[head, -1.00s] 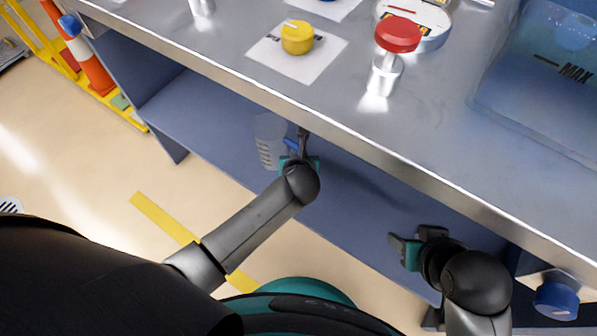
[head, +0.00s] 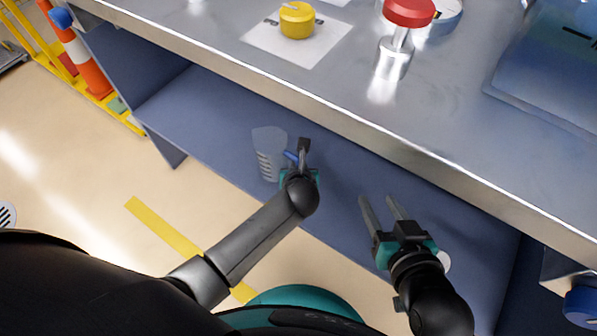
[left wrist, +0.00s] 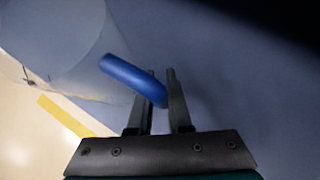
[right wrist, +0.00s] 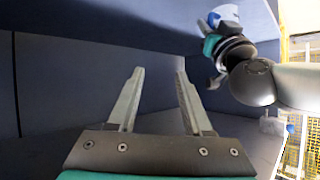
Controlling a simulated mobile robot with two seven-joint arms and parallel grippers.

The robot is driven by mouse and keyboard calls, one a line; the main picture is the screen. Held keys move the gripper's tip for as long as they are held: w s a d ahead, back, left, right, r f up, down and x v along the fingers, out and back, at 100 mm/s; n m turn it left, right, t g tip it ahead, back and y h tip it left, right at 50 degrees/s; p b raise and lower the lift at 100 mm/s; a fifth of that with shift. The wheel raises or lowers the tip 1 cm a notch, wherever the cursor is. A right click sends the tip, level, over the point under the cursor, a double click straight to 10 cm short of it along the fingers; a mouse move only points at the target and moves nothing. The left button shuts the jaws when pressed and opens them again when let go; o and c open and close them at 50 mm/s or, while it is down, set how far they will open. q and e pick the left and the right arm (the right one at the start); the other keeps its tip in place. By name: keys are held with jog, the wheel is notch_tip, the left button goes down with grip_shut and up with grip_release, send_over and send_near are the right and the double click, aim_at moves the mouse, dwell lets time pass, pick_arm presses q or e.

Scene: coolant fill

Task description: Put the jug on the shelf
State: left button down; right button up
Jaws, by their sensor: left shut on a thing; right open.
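The jug (head: 268,154) is a clear, greyish container with dark level marks and a blue handle. It is at the blue shelf (head: 215,105) under the metal bench top, upright or nearly so; I cannot tell whether its base touches the shelf. My left gripper (head: 303,152) is shut on the blue handle (left wrist: 135,80), with the jug on its left. The jug's wall (left wrist: 55,45) fills the upper left of the left wrist view. My right gripper (head: 382,205) is open and empty over the shelf, right of the jug. Its spread fingers show in the right wrist view (right wrist: 160,95).
The metal bench top (head: 300,85) overhangs the shelf. On it are a yellow cap (head: 297,20) on a white sheet, a red knob (head: 408,12) on a metal post and a clear bluish tank (head: 550,75). The shelf between the grippers is clear.

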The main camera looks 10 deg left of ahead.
pick_arm(q)
jog(key=shift+f+b, duration=0.5)
jog(key=shift+f, duration=0.35)
jog(key=shift+f+b, duration=0.35)
jog(key=shift+f, duration=0.1)
pick_arm(e)
jog(key=shift+s+a+r+t+y, duration=0.1)
jog(key=shift+a+r+t+y, duration=0.4)
jog(key=shift+a+t, duration=0.3)
jog(key=shift+s+a+r+t+y, duration=0.1)
jog(key=shift+a+r+t+y, duration=0.4)
jog(key=shift+t, duration=0.5)
pick_arm(q)
jog(key=c, duration=0.8)
grip_release()
jog(key=shift+f, duration=0.15)
jog(key=shift+c, duration=0.2)
jog(key=shift+r, duration=0.25)
pick_arm(e)
jog(key=shift+f, duration=0.1)
